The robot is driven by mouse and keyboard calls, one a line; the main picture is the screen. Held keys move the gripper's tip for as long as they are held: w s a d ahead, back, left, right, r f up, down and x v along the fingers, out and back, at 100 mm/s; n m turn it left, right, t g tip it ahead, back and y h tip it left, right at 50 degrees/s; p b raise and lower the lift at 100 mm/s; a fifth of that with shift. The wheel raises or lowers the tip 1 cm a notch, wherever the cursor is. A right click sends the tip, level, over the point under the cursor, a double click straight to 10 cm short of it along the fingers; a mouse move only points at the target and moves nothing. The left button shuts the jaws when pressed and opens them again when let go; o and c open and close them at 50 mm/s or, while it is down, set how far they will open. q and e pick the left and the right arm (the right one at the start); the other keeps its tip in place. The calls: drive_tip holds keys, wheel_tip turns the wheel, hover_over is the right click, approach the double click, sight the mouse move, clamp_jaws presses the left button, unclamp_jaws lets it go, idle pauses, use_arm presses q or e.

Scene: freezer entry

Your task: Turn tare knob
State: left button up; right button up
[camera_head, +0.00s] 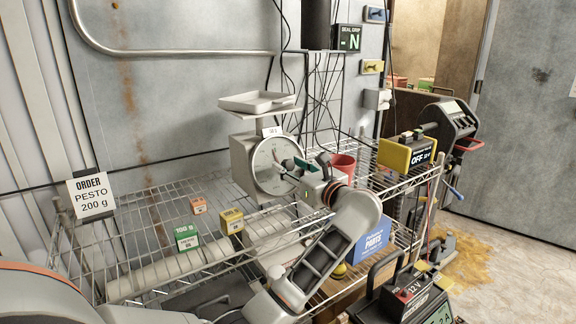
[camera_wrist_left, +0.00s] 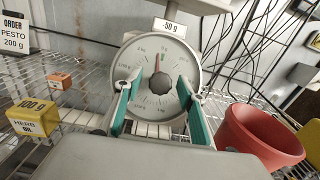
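A kitchen scale (camera_head: 242,162) with a round white dial (camera_head: 266,180) and a flat pan (camera_head: 258,102) on top stands on the wire shelf. In the left wrist view the dial (camera_wrist_left: 158,52) faces me, with a red pointer near the top and a dark knob (camera_wrist_left: 158,83) at its centre. A tag (camera_wrist_left: 170,27) above it reads "-50 g". My left gripper (camera_head: 294,167) is in front of the dial. In the wrist view its two teal fingers (camera_wrist_left: 160,78) are apart, one on each side of the knob, with gaps visible. My right gripper is not in view.
On the wire shelf are a green 100 g box (camera_head: 187,238), a yellow box (camera_head: 231,221) and a small orange box (camera_head: 199,206). A red cup (camera_wrist_left: 258,135) stands right of the scale. A blue parts box (camera_head: 370,240) and an order card (camera_head: 90,194) are nearby.

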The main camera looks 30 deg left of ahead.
use_arm(q)
drive_tip(key=shift+w+a, duration=0.25)
drive_tip(key=shift+a, duration=0.35)
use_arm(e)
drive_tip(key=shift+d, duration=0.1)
use_arm(q)
drive_tip(key=c, duration=1.1)
drive_tip(key=shift+c, duration=0.2)
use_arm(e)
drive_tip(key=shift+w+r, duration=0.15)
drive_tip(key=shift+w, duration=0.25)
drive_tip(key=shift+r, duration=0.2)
